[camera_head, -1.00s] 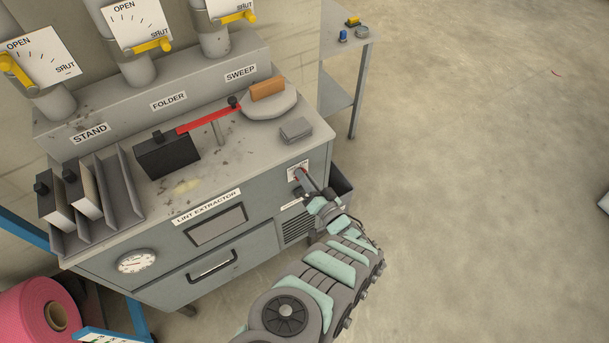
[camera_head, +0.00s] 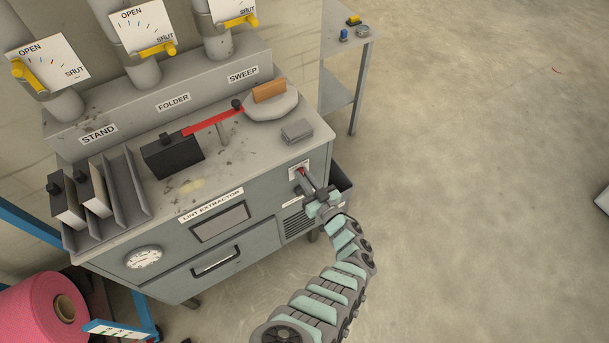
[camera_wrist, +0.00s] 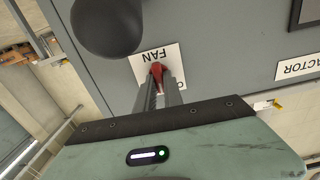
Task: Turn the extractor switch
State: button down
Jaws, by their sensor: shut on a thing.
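The lint extractor (camera_head: 165,245) is a grey cabinet with a name label on its front. Its switch is a red lever (camera_wrist: 157,72) on a white plate marked FAN (camera_wrist: 172,55). In the head view the switch plate (camera_head: 298,170) is at the upper right of the cabinet front. My gripper (camera_wrist: 160,82) is shut on the red switch, with its fingers on either side of it. In the head view my gripper (camera_head: 304,178) reaches the plate from the lower right and covers part of it. The lettering beside the switch is partly hidden by the fingers.
Three pipes with yellow handles and OPEN/SHUT dials (camera_head: 143,30) stand behind the cabinet. A red bar (camera_head: 212,122), a black box (camera_head: 173,158) and a grey block (camera_head: 297,130) are on top. A dark round shape (camera_wrist: 107,25) is close above the switch.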

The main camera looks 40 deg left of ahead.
jog(key=n+b, duration=0.1)
jog(key=n, duration=0.2)
jog(key=n+b, duration=0.2)
jog(key=n, duration=0.1)
jog(key=n+b, duration=0.1)
jog(key=n, duration=0.2)
jog(key=shift+s+f, duration=0.15)
jog(key=shift+s, duration=0.1)
jog(key=shift+b, duration=0.3)
dwell(0.3)
jog(key=c, duration=1.5)
grip_release()
jog(key=shift+o, duration=0.2)
